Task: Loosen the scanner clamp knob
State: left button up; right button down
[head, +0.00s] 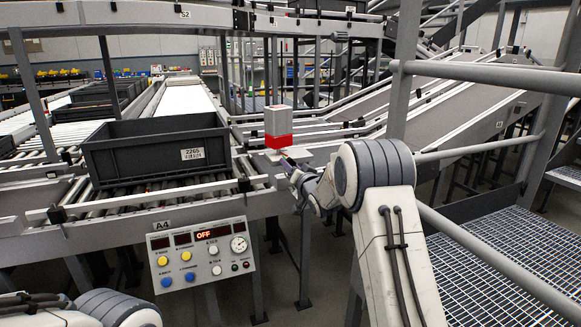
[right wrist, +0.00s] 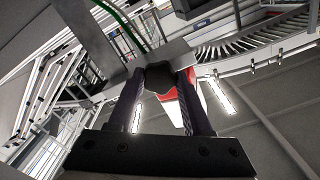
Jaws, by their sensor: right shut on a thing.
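The scanner (head: 278,122), a grey box with a red lower part, stands at the end of the conveyor frame in the head view. Part of its red and white body (right wrist: 183,108) shows behind the fingers in the right wrist view. The dark, lobed clamp knob (right wrist: 159,77) sits at the edge of a grey plate (right wrist: 175,55). My right gripper (head: 288,164) is just below the scanner. In the right wrist view its two fingers (right wrist: 160,82) are shut on the knob, one on each side. In the head view the knob is not clearly visible. My left gripper is out of view.
A dark grey tote (head: 130,168) rests on the roller conveyor at left. A control panel (head: 200,255) with an "OFF" display hangs below it. Grey handrails (head: 490,78) and a grated walkway (head: 510,270) are at right, close to my right arm.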

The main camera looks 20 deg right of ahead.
jog(key=shift+f, duration=0.1)
jog(key=shift+c, duration=1.7)
grip_release()
jog(key=shift+s, duration=0.1)
jog(key=s, duration=1)
jog(key=shift+s+d, duration=0.15)
jog(key=shift+d, duration=0.05)
